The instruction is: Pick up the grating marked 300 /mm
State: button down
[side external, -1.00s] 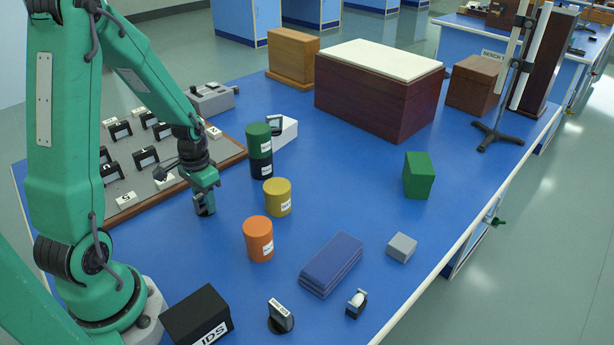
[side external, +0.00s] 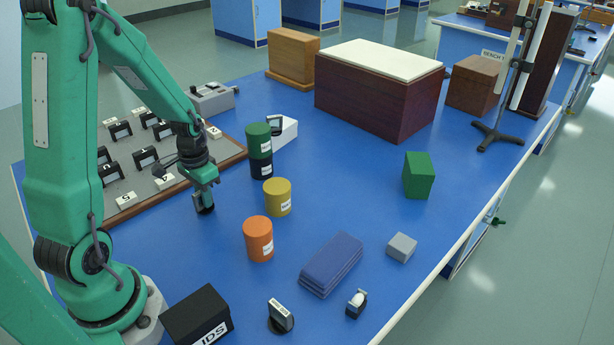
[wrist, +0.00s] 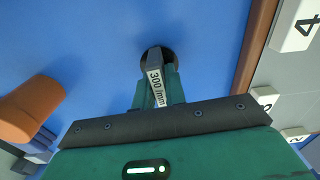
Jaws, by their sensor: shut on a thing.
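The grating marked 300 /mm (wrist: 155,88) shows in the wrist view, a dark upright piece with a white label on a round black base. My gripper (wrist: 157,96) is shut on it, with a green finger on each side. In the side view my gripper (side external: 206,206) is low over the blue bench, just right of the tray, and largely hides the grating. I cannot tell whether the base touches the bench. A similar labelled grating (side external: 281,315) stands near the front edge; its label is too small to read.
A wood-edged tray (side external: 150,203) with numbered slots and several dark mounts lies left of my gripper. Orange (side external: 258,240), yellow (side external: 277,198) and stacked green and black cylinders (side external: 259,150) stand to the right. A black box (side external: 197,315) sits in front. Bare bench surrounds my gripper.

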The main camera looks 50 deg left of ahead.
jog(key=shift+r, duration=0.8)
notch_tip(320, 180, up, 2)
jog(key=shift+d, duration=0.1)
jog(key=d+r, duration=0.6)
jog(key=d, duration=0.5)
jog(key=shift+s+d+r, duration=0.2)
jog(key=shift+r, duration=0.1)
